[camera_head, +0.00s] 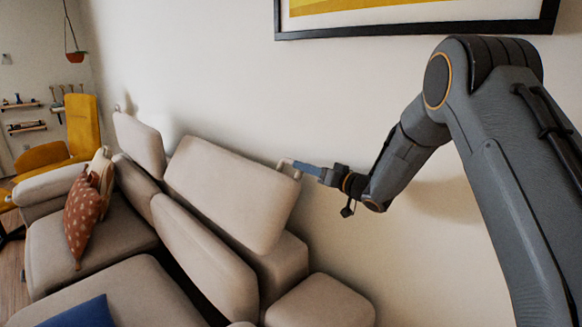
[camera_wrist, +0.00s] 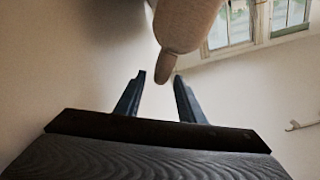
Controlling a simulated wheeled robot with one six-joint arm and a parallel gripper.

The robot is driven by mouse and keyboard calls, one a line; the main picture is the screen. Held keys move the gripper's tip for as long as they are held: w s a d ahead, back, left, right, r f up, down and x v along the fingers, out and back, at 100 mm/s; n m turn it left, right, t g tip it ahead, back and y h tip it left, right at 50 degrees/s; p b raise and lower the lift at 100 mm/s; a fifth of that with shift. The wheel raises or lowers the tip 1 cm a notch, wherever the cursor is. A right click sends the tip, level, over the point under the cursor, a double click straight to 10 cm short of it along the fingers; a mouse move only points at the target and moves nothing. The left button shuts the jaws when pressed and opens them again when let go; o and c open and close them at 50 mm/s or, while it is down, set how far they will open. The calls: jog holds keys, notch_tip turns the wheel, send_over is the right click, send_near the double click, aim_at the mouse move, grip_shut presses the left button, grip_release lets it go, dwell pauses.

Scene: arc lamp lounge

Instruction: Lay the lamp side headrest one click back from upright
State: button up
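A large beige headrest (camera_head: 232,190) stands raised above the near sofa backrest; its exact angle is hard to tell. A second beige headrest (camera_head: 139,143) stands raised farther along the sofa. No lamp shows, so I cannot tell from it which headrest is on the lamp side. My gripper (camera_head: 291,166) is at the upper right corner of the near headrest. In the wrist view the headrest (camera_wrist: 187,22) hangs into the top of the picture, and its small tab (camera_wrist: 165,67) lies between the tips of my open fingers (camera_wrist: 160,78). Contact cannot be told.
The wall (camera_head: 370,110) runs close behind the sofa and my arm. A framed picture (camera_head: 420,27) hangs above. A patterned cushion (camera_head: 82,217) and a blue cushion (camera_head: 82,314) lie on the sofa. A yellow chair (camera_head: 84,125) stands at the far left.

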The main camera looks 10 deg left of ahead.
aim_at(286, 160)
jog(key=shift+p+x, duration=0.6)
jog(key=shift+x, duration=2.9)
jog(key=shift+a, duration=0.1)
grip_shut()
